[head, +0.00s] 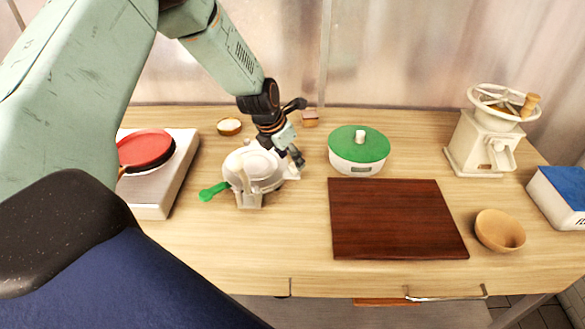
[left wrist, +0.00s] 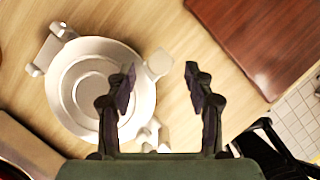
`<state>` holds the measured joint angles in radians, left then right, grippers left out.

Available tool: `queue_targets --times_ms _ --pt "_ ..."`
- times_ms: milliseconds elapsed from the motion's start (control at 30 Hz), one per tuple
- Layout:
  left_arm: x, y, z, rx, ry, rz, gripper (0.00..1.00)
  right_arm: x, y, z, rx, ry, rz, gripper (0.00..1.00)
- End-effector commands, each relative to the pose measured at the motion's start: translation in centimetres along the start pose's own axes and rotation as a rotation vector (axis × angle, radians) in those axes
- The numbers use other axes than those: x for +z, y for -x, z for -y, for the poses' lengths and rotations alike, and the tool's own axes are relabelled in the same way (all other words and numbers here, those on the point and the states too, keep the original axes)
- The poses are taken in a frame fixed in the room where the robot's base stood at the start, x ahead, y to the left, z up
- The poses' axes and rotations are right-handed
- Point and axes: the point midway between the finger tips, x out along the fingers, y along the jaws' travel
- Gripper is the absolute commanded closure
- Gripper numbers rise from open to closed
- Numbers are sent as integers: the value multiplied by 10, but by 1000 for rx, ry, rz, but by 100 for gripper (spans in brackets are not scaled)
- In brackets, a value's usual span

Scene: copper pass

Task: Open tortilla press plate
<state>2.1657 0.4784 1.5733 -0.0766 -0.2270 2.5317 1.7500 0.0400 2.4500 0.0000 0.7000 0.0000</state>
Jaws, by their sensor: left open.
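The white tortilla press (head: 255,170) stands on the wooden table, left of the middle in the head view. Its round top plate lies flat over the base, so the press looks closed. In the left wrist view the press (left wrist: 85,85) lies left of the fingers, seen from above. My left gripper (head: 298,162) is at the press's right side in the head view. In the left wrist view its fingers (left wrist: 160,85) are apart with nothing between them, the left finger overlapping the plate's edge. I cannot tell whether it touches. My right gripper is in neither view.
A dark red board (head: 395,220) lies right of the press. A green-lidded container (head: 358,150) stands behind the board. A red pan (head: 146,149) sits on a pale stove at left. A green handle (head: 213,191) lies beside the press. A grinder (head: 485,135) and wooden bowl (head: 499,231) stand right.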

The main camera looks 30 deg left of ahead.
Motion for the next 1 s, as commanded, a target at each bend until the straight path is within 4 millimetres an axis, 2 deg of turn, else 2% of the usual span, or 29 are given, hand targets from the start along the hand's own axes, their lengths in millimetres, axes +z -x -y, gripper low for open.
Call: queue_targets --times_ms 33,233,633,1000 --pt "-2 -10 0 0 0 -2 47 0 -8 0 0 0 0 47" --pt "-1 -24 0 0 -2 -1 47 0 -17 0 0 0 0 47" --pt "0 -27 0 0 0 0 48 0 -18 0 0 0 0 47" --pt "0 -26 0 0 0 0 79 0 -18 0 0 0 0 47"
